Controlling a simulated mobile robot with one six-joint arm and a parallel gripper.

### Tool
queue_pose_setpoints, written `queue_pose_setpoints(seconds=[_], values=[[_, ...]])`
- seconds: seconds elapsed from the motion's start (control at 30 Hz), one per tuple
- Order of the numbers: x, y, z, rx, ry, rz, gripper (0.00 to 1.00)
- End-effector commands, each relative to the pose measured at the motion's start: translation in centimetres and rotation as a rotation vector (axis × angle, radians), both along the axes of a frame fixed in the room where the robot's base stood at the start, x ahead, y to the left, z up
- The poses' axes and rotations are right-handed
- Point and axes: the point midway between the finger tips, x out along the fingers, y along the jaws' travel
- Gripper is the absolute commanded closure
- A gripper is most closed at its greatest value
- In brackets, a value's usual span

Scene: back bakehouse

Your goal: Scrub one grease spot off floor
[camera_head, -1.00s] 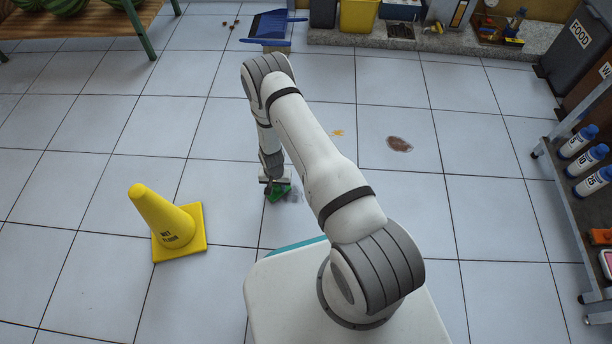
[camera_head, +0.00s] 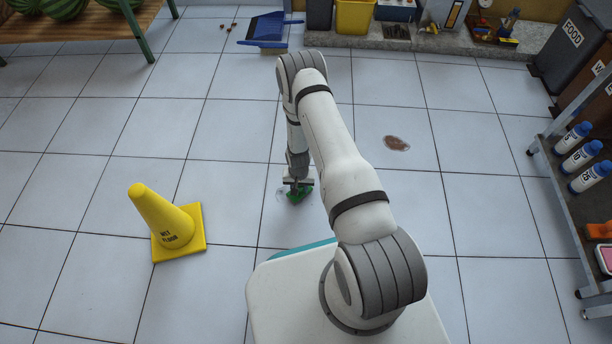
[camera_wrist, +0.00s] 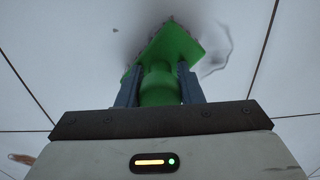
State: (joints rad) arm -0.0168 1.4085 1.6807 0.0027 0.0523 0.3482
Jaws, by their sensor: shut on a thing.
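My gripper (camera_head: 297,183) points down at the floor in front of my base. It is shut on the handle of a green scrubbing brush (camera_head: 302,192). In the wrist view the brush (camera_wrist: 172,52) sits between the two fingers, its head against the floor. A grey smear, the grease spot (camera_wrist: 218,50), shows at the right side of the brush head. In the head view only a faint trace of it (camera_head: 281,195) shows left of the brush. The brush may hide more of it.
A yellow wet-floor cone (camera_head: 165,220) stands to the left. A brown stain (camera_head: 397,143) lies on the tiles to the right. A blue dustpan (camera_head: 268,28) is at the back. A shelf with bottles (camera_head: 582,157) stands at the right edge. The tiles between are clear.

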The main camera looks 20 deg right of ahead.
Motion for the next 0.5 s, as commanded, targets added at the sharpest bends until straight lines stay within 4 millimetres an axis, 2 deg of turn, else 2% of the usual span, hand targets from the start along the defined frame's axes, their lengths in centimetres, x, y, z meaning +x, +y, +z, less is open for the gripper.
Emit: queue_pose_setpoints(seconds=[0.1,0.27,0.5], values=[[-0.1,-0.9,-0.5,0.0,0.001,0.004,0.95],[0.0,-1.1,2.4,0.0,-0.002,0.008,0.95],[-0.1,-1.1,4.3,0.0,-0.001,0.009,0.95]])
